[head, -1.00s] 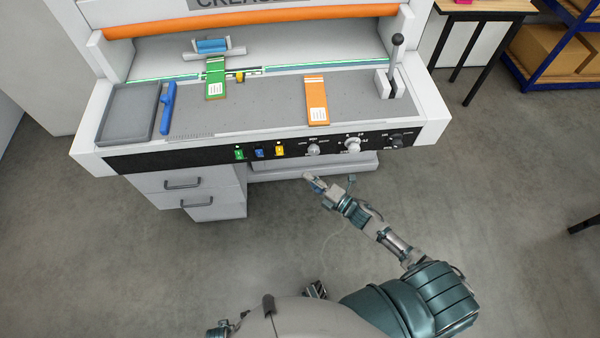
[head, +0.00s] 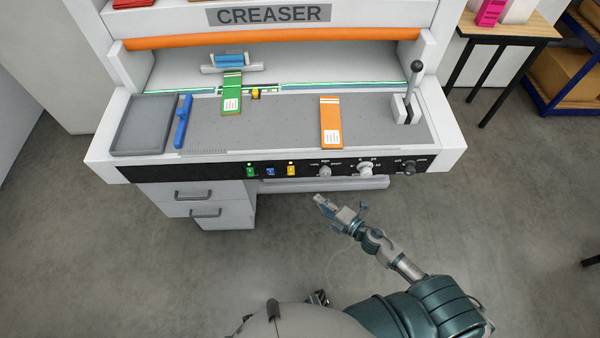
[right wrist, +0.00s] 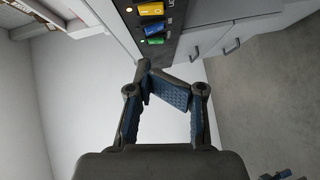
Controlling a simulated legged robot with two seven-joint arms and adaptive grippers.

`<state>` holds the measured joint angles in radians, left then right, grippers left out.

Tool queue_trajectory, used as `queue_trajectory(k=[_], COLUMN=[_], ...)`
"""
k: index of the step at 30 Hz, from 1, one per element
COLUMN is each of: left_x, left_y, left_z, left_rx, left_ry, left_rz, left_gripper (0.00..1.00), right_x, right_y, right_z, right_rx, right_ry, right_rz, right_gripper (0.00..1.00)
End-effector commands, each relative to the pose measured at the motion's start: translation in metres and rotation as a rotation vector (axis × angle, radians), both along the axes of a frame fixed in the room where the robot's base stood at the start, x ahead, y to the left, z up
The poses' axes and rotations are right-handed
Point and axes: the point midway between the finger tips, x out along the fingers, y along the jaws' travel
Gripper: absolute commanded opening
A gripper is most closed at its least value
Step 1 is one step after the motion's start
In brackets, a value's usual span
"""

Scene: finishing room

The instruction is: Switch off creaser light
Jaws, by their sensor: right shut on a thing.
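The creaser (head: 462,150) has a dark front panel with a green rocker switch (head: 250,170), a blue one (head: 270,171) and a yellow one (head: 291,169). In the right wrist view, small lamps glow beside the yellow switch (right wrist: 151,9) and the green switch (right wrist: 154,41). The lamp at the blue switch (right wrist: 154,30) looks unlit. A greenish light strip (head: 320,88) glows inside the creaser. My right gripper (head: 322,203) is in front of and below the panel, apart from the switches. Its fingers (right wrist: 168,92) are closed together; no held object can be made out.
Knobs (head: 365,169) stick out right of the switches, and a lever (head: 412,90) stands on the right. A grey tray (head: 146,124), green tag (head: 231,98) and orange tag (head: 331,124) lie on the bed. Drawers (head: 205,205) are below left. The floor in front is clear.

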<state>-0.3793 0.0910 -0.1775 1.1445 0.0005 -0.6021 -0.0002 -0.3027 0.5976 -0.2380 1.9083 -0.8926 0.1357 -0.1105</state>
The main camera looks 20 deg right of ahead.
Motion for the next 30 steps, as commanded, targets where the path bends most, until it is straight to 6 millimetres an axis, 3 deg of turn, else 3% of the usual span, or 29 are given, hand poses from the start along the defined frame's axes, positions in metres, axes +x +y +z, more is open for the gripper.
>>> queue_trajectory(k=[14, 20, 30], left_x=[-0.003, -0.008, -0.022], left_y=[0.001, 0.002, 0.002], left_z=[-0.002, -0.003, -0.011], left_rx=[0.001, 0.002, -0.001], left_ry=[0.002, 0.005, 0.009], left_rz=[-0.001, -0.002, -0.003], left_gripper=[0.56, 0.56, 0.56], right_x=[0.002, 0.027, 0.089], right_y=[0.002, 0.015, 0.053], right_z=[0.0, -0.002, -0.011], right_rx=[0.006, 0.008, 0.004], right_ry=[0.009, 0.005, 0.006], right_rz=[-0.006, -0.004, -0.004], right_gripper=[0.0, 0.0, 0.0])
